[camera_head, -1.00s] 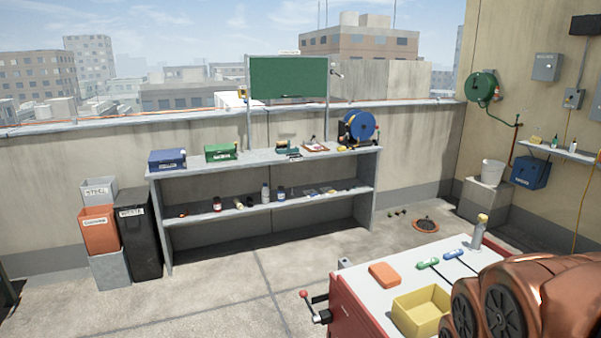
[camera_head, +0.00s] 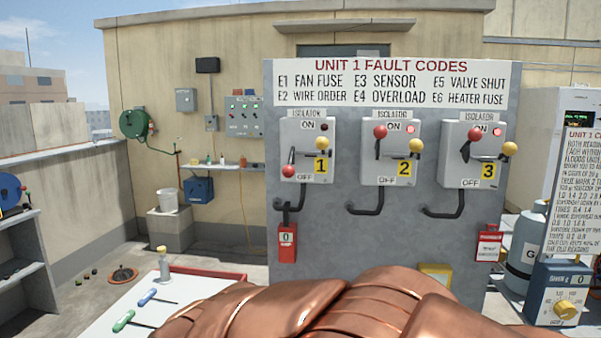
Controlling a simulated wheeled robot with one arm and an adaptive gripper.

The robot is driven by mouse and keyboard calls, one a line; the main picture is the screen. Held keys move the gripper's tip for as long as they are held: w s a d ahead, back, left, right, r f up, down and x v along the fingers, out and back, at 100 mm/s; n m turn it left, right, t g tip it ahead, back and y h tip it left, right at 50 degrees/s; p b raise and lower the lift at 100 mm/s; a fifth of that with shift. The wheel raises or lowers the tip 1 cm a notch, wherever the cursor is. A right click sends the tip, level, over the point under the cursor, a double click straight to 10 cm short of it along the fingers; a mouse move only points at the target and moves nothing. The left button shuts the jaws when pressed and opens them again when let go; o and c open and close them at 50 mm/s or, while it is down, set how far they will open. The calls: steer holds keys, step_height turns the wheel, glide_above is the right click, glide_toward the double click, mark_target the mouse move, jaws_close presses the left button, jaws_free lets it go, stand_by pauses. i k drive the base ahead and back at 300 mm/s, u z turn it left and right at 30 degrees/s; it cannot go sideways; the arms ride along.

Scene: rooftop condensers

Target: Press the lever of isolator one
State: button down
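Isolator one (camera_head: 308,130) is a grey box at the left of the grey panel (camera_head: 375,250), with a yellow number 1 tag. Its lever has a red ball (camera_head: 288,171) low at the left near the OFF label and a yellow ball (camera_head: 333,139) higher at the right. Its lamp (camera_head: 324,127) is dark. Isolator two (camera_head: 390,122) and isolator three (camera_head: 470,122) have their red balls up and yellow balls lower at the right, with red lamps lit. My gripper is not in view. My copper-coloured arm crosses the bottom and hides the panel's lower part.
A white-topped cart (camera_head: 185,290) stands at lower left with a green and a blue item on it. A red item marked 0 (camera_head: 287,242) hangs below isolator one. A gas cylinder (camera_head: 523,245) and a blue box with a yellow knob (camera_head: 563,290) stand at right.

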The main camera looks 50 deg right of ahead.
mark_target(288, 171)
steer(key=z, duration=1)
steer(key=k, duration=1.25)
steer(key=u, duration=1.05)
steer(key=i, duration=1.4)
steer(key=z, duration=0.9)
